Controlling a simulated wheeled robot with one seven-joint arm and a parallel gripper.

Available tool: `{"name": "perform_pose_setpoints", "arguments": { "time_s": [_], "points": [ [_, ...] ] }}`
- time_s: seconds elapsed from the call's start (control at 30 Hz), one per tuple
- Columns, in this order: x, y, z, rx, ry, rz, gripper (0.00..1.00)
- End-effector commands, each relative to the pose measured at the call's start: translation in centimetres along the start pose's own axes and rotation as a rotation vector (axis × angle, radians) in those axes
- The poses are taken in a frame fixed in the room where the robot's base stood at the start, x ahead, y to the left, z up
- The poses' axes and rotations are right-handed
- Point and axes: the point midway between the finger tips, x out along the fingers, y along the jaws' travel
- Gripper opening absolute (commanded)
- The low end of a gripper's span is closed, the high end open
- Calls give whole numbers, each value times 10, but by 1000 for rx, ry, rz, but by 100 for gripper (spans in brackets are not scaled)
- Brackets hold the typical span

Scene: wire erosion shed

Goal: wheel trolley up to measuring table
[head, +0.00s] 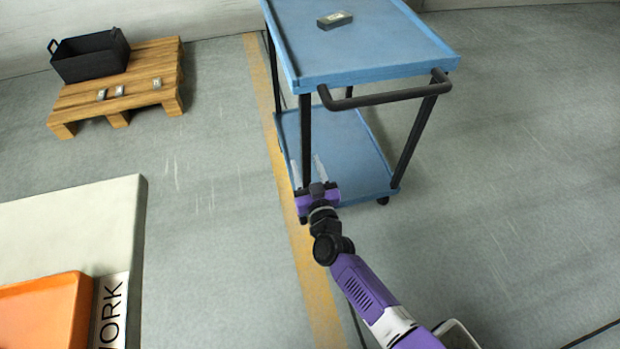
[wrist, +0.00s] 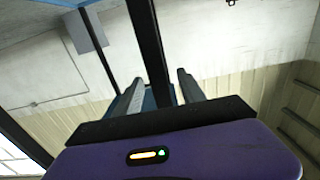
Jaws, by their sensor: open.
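The blue trolley (head: 365,50) stands upright on the floor in the head view, with two shelves, black legs and a black push handle (head: 385,97) on its near side. A small grey block (head: 334,20) lies on its top shelf. My gripper (head: 316,188) is in front of the trolley's near left leg, low and below the handle; I cannot tell whether it touches anything. In the wrist view its two fingers (wrist: 158,85) are apart with a dark leg of the trolley (wrist: 148,45) showing behind them. I cannot identify the measuring table for certain.
A wooden pallet (head: 70,103) with a black bin (head: 90,56) and several small parts stands at the back left. A pale tabletop (head: 110,215) with an orange tray (head: 45,312) is at the lower left. A yellow floor line (head: 300,245) runs beside the trolley. Floor at right is mostly clear.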

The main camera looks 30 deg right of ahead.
Motion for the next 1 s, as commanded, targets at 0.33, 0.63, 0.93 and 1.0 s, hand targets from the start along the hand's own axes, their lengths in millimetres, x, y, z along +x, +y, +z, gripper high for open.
{"name": "perform_pose_setpoints", "arguments": {
  "time_s": [0.33, 0.63, 0.93, 1.0],
  "points": [
    [32, 0, 1, 0, -1, 0, 47],
    [33, 0, 0, 0, -1, 0, 47],
    [32, 0, 0, 0, -1, 0, 0],
    [32, 0, 0, 0, -1, 0, 0]
  ]
}}
